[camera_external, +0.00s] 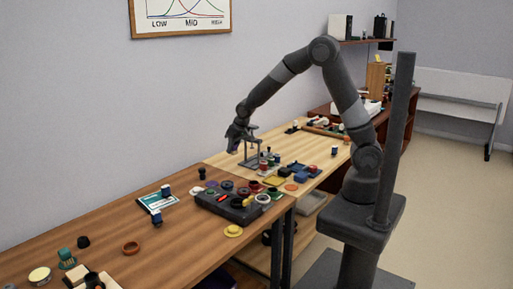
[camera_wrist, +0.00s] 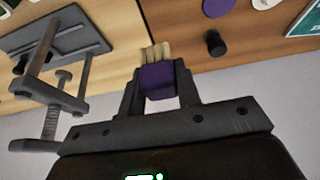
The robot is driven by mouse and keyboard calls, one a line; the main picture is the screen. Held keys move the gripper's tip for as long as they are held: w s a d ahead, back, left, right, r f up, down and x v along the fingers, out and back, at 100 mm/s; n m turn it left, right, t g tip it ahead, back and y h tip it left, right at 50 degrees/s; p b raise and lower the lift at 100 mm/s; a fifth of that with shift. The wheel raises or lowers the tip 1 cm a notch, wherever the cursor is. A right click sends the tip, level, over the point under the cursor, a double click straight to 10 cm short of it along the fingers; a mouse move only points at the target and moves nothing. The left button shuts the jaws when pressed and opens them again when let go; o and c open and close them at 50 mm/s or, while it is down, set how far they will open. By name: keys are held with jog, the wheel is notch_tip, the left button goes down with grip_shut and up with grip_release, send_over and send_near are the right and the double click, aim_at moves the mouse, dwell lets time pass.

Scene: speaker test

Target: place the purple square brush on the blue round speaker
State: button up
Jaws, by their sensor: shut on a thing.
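My gripper (camera_external: 238,132) is raised above the back edge of the tables, near the wall. In the wrist view my gripper (camera_wrist: 158,88) is shut on the purple square brush (camera_wrist: 158,80), a purple block with pale bristles pointing away from the wrist. The brush is in the air, with the table edge beyond it. In the external view the brush is too small to make out clearly. Small round pieces of several colours sit in and around a dark tray (camera_external: 246,217); I cannot tell which one is the blue round speaker.
A grey metal stand (camera_external: 249,150) is close to my gripper; it also shows at left in the wrist view (camera_wrist: 62,55). A black cylinder (camera_wrist: 215,43) and a purple disc (camera_wrist: 218,7) lie on the brown table.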

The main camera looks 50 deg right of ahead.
jog(key=s+r, duration=0.3)
jog(key=s, duration=0.4)
send_over(224, 182)
jog(key=s, duration=0.2)
notch_tip(224, 182, down, 7)
jog(key=shift+w+f, duration=0.1)
jog(key=shift+w, duration=0.05)
jog(key=shift+f, duration=1.9)
jog(key=shift+f, duration=0.15)
jog(key=o, duration=1)
jog(key=shift+c, duration=0.2)
